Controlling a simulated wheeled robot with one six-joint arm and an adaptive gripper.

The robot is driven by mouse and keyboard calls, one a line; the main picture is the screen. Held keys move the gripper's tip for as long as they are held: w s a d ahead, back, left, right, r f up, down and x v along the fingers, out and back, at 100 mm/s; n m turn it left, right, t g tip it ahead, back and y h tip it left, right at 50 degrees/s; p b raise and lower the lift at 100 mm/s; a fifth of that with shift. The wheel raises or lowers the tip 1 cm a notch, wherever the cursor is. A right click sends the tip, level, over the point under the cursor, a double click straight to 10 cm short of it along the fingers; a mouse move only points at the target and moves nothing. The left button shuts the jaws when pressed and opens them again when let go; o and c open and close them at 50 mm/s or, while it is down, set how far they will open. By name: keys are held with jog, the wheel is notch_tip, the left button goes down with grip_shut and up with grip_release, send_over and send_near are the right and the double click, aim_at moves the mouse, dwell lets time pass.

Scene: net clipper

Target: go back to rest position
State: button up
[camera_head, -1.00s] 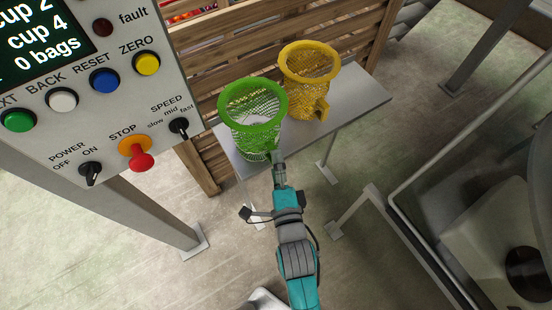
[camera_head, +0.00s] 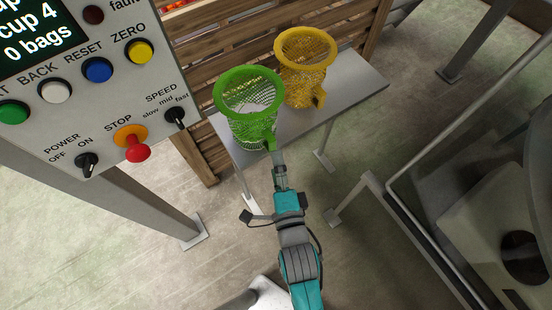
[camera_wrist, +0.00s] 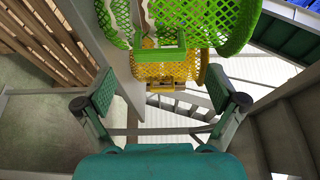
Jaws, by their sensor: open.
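My gripper (camera_head: 280,172) is at the near edge of the small grey table, just in front of the green net basket (camera_head: 250,108). In the wrist view my gripper (camera_wrist: 161,103) has its two pads wide apart with nothing between them. The green basket (camera_wrist: 235,22) and its square handle show ahead of the pads, with the yellow net basket (camera_wrist: 165,70) beyond it. In the head view the yellow basket (camera_head: 305,68) stands upright on the table behind the green one. Both baskets stand on the table.
The grey table (camera_head: 345,90) has bare room at its right end. A control panel (camera_head: 70,130) with buttons and a red stop knob is at the upper left. A slatted wooden crate (camera_head: 220,60) stands behind the table. A metal frame and machine (camera_head: 480,230) are at the right.

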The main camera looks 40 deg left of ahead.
jog(key=shift+v, duration=1.2)
jog(key=s+d+f+n+t+h, duration=0.1)
jog(key=s+d+f+n+h, duration=0.15)
jog(key=d, duration=0.85)
jog(key=s+d+f+n+t+h, duration=0.15)
jog(key=s+d+h, duration=0.25)
jog(key=d, duration=0.7)
jog(key=s+d+r+n+h, duration=0.2)
jog(key=s+d+h, duration=0.1)
jog(key=s+d, duration=0.3)
jog(key=s+d+r+n+h, duration=0.2)
jog(key=s+d+h, duration=0.1)
jog(key=s+d, duration=0.3)
jog(key=shift+s+n, duration=0.4)
jog(key=shift+s, duration=0.25)
